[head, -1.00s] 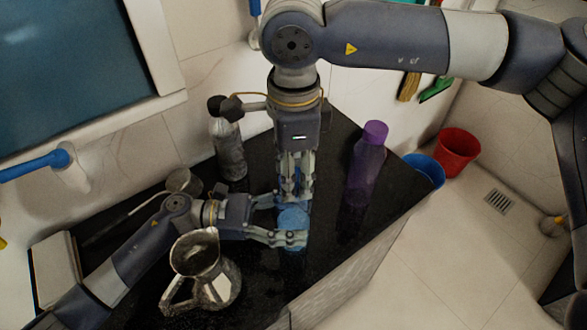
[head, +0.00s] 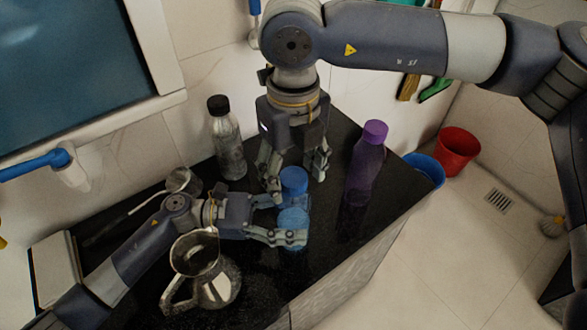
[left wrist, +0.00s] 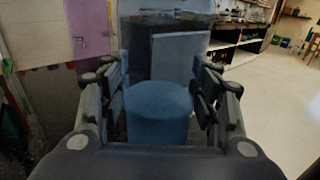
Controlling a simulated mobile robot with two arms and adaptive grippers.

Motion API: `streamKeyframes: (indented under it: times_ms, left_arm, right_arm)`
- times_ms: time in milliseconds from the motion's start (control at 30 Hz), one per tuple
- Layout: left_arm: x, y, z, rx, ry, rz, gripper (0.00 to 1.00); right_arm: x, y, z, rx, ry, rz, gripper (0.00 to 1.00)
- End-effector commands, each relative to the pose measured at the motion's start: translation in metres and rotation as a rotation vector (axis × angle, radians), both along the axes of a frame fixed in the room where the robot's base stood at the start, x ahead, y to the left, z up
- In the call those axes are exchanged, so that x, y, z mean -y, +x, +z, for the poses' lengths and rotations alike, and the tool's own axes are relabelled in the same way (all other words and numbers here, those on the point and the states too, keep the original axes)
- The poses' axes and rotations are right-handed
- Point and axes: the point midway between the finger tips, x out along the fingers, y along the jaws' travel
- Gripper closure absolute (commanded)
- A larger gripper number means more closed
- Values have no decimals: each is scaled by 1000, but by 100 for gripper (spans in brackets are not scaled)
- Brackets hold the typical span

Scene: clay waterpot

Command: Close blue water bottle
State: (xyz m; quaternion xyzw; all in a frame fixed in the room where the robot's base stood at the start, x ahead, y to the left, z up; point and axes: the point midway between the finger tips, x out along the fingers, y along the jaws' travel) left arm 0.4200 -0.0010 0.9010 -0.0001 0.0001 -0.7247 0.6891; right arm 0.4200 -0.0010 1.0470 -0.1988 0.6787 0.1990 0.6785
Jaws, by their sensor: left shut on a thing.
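The blue water bottle (head: 292,218) stands on the black counter, with a blue cap (head: 293,180) at its top. I cannot tell how tightly the cap sits. My left gripper (head: 288,220) is shut on the bottle's body from the left, with one finger on each side. In the left wrist view a blue cylinder (left wrist: 158,112) sits between the fingers. My right gripper (head: 296,174) points down above the counter. Its fingers are spread apart on both sides of the cap, and gaps show between them and the cap.
A purple bottle (head: 364,165) stands right of my grippers, and a clear bottle with a black cap (head: 227,140) stands at the back left. A metal jug (head: 205,278) stands close in front of my left arm. A ladle (head: 150,197) lies at the left.

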Motion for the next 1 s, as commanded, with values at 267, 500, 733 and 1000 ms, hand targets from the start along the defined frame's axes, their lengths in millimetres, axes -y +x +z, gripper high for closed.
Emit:
streamKeyframes:
  times_ms: [267,500,733,1000]
  left_arm:
    - [0,0,0,0,0,0,100]
    - [0,0,0,0,0,0,100]
    - [0,0,0,0,0,0,100]
    - [0,0,0,0,0,0,100]
  right_arm:
    - [0,0,1,0,0,2,39]
    - [0,1,22,3,1,2,39]
    - [0,0,45,0,0,3,39]
    - [0,0,45,0,0,5,41]
